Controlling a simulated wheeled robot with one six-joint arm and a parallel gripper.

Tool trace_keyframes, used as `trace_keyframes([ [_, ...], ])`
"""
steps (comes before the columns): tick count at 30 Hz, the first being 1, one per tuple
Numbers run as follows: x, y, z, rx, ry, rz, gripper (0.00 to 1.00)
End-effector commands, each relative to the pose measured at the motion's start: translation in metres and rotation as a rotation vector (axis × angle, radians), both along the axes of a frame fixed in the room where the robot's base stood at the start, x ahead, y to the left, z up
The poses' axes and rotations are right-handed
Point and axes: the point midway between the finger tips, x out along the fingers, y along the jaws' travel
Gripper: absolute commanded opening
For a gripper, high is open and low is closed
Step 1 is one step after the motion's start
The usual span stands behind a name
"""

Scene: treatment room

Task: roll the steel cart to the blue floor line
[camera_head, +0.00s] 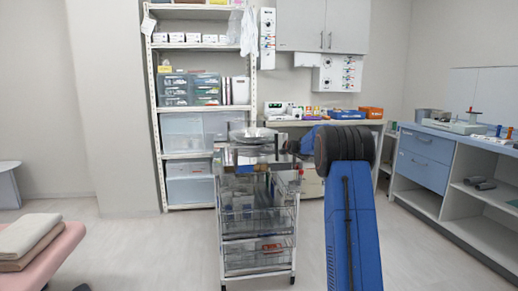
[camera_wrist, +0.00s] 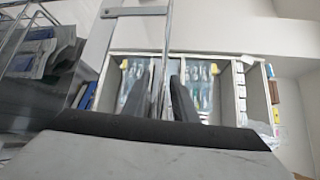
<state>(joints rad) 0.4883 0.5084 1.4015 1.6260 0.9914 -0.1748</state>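The steel cart (camera_head: 230,218) stands upright on the floor in the middle of the head view, with a tray top and wire baskets below. My gripper (camera_head: 297,147) is at the right side of the cart's top, partly hidden by my blue arm. In the wrist view, the two dark fingers of my gripper (camera_wrist: 164,92) stand apart, on either side of a thin steel bar (camera_wrist: 165,40). Narrow gaps seem to show beside the bar; contact is unclear. The blue floor line is not in view.
A shelf rack (camera_head: 155,120) with bins stands behind the cart. A back counter (camera_head: 345,124) and blue-drawer cabinet (camera_head: 425,160) stand to the right. A pink couch (camera_head: 50,262) with folded towels is at lower left. Floor between couch and cart is clear.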

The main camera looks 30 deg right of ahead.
Motion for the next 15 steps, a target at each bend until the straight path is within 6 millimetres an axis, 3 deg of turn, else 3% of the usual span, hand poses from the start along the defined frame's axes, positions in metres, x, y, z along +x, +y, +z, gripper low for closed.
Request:
trace_keyframes([
  [13,0.0086,0.0047,-0.0006,-0.001,-0.001,-0.001,0.25],
  [15,0.0086,0.0047,-0.0006,-0.001,-0.001,-0.001,0.11],
])
